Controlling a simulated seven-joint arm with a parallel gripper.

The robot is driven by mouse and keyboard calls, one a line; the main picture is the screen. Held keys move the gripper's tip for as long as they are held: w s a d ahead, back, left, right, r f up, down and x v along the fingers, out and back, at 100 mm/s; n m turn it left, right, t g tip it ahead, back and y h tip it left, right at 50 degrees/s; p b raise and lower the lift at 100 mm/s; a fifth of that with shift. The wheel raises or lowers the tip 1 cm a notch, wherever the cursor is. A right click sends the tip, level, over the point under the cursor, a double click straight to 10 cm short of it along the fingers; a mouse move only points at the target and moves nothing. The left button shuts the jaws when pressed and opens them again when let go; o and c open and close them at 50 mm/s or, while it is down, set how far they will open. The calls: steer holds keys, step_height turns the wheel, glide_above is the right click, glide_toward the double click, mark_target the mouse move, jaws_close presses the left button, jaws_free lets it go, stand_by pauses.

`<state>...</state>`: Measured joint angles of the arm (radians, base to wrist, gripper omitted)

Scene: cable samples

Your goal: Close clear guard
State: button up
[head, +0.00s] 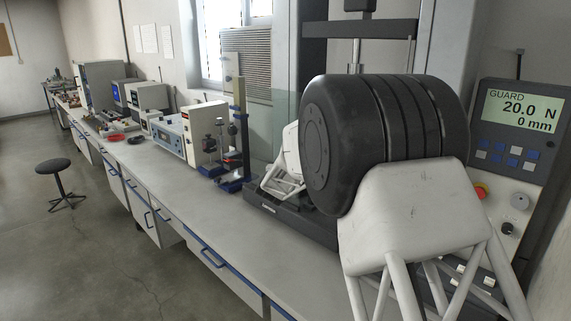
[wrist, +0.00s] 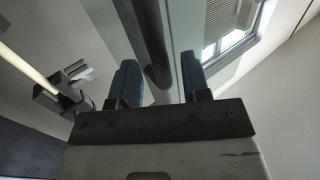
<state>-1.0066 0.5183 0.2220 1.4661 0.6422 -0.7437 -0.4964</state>
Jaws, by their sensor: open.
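The clear guard (head: 284,118) is a see-through, faintly green panel standing upright at the tester, left of my arm's black joint; much of it is hidden by my arm. In the wrist view, a pale see-through panel (wrist: 178,28) that looks like the guard stands beyond my fingers. A dark round bar (wrist: 148,32), likely its handle, runs down the picture and appears between the two blue-padded fingers. My gripper (wrist: 159,72) is open, with gaps showing beside the bar; I cannot tell whether either finger touches it. My gripper is hidden in the head view.
The tester's control panel (head: 519,120) reads "GUARD 20.0 N 0 mm". A small blue stand (head: 239,135) and a bench instrument (head: 190,130) stand to the left. The bench top (head: 180,195) in front is clear. In the wrist view, a dark clamp-like part (wrist: 62,98) sits left of my fingers.

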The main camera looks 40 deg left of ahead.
steer(key=shift+x, duration=1.1)
steer(key=shift+c, duration=0.4)
jaws_close()
